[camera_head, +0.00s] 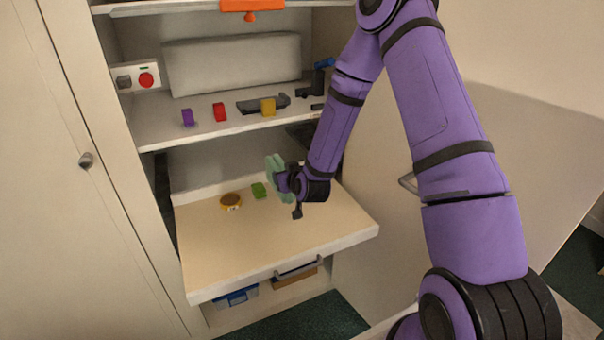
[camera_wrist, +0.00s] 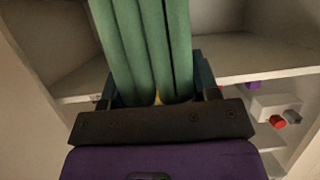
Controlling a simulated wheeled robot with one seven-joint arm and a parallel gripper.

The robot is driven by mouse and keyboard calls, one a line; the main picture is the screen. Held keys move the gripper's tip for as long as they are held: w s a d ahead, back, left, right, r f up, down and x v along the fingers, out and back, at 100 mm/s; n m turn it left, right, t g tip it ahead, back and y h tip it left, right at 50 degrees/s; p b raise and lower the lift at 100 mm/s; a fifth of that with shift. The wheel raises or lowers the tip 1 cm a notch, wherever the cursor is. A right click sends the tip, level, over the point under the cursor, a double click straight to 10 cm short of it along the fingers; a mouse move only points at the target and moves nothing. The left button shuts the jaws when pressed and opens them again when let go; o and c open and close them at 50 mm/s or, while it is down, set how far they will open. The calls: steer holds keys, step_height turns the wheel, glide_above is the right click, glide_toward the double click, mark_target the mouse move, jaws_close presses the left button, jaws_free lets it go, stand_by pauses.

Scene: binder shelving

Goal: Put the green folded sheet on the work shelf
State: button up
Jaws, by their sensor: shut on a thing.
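The green folded sheet (camera_head: 273,168) is in my gripper (camera_head: 283,181), above the pull-out work shelf (camera_head: 310,228) at its back right in the head view. In the wrist view the sheet (camera_wrist: 142,45) shows as several long green folds rising between the dark fingers of my gripper (camera_wrist: 158,92). The gripper is shut on it. The gap between the sheet and the shelf is hard to judge. The fingertips are mostly hidden by the sheet.
A green block (camera_head: 258,190) and a round yellow-brown tin (camera_head: 231,202) stand on the work shelf, left of my gripper. Its front is clear. The shelf above (camera_head: 170,134) bears purple (camera_head: 188,118), red (camera_head: 219,112) and yellow (camera_head: 268,107) blocks. A cabinet door (camera_head: 75,200) stands left.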

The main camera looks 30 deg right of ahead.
steer(key=shift+s+d+f, duration=0.15)
steer(key=shift+s+d, duration=0.05)
steer(key=shift+d, duration=0.45)
steer(key=shift+s+d+f, duration=0.1)
steer(key=shift+s+d, duration=0.05)
steer(key=shift+d, duration=0.5)
steer(key=shift+r, duration=0.1)
steer(key=shift+a+r, duration=0.1)
steer(key=shift+a, duration=0.05)
steer(key=s+a, duration=0.5)
steer(key=a, duration=0.1)
steer(key=shift+s+a+f, duration=0.2)
steer(key=shift+a+f, duration=0.2)
steer(key=shift+f, duration=0.05)
stand_by(0.6)
step_height(320, 180, down, 8)
stand_by(0.7)
steer(key=shift+f, duration=0.5)
stand_by(0.6)
